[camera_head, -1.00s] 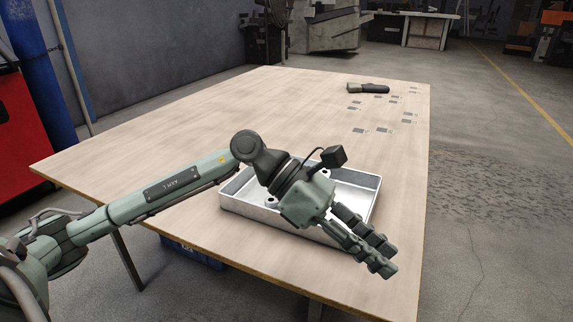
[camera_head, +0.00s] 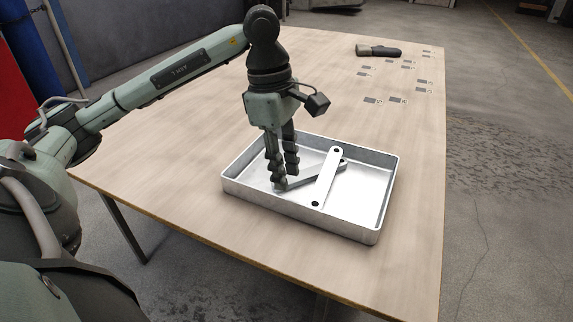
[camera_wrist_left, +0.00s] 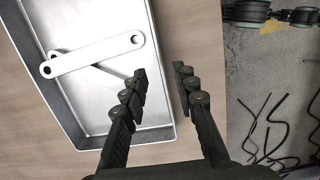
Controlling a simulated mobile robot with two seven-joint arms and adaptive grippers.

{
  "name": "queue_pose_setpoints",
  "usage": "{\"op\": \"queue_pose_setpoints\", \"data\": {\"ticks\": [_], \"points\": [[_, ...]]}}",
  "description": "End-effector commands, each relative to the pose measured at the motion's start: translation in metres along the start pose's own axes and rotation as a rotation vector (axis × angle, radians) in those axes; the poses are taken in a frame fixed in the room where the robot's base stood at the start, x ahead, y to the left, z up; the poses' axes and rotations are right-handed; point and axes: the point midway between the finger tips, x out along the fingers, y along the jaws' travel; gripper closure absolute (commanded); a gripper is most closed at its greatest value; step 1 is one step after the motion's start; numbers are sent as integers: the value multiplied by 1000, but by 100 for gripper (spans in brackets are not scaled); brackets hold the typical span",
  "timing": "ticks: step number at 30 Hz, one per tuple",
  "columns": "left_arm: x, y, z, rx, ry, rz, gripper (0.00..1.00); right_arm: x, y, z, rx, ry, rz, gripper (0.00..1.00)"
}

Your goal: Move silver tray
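The silver tray (camera_head: 375,235) is a shallow rectangular metal tray lying on the wooden table. It also shows in the left wrist view (camera_wrist_left: 75,125). Inside it lie a light flat bracket (camera_head: 327,178) and a darker bracket (camera_head: 318,177) crossing beneath it. My left gripper (camera_head: 286,180) points down over the left part of the tray, its fingers apart with nothing between them. In the left wrist view, one finger overlaps the tray's inside and the other lies beyond its wall; the exact height above the tray cannot be told. My right gripper is not in view.
The wooden table (camera_head: 190,115) has free room left of and behind the tray. A dark-handled tool (camera_head: 378,51) and several small grey plates (camera_head: 398,100) lie towards the far right. The table's right edge is close to the tray. Cables (camera_wrist_left: 268,125) show on the floor.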

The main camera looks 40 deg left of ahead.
Motion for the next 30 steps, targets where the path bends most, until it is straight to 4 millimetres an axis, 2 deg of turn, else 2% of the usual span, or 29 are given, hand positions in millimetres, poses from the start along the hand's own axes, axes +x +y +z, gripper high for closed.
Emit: {"op": "queue_pose_setpoints", "data": {"ticks": [5,15,19,24,30], "points": [[7,0,0,0,-2,-2,72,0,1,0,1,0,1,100],[56,-1,0,0,-1,-4,72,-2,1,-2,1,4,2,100],[70,-1,1,0,-2,-3,72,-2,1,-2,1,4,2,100],[78,0,1,-1,-3,0,72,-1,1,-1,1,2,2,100],[79,0,1,0,-2,0,72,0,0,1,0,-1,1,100]]}}
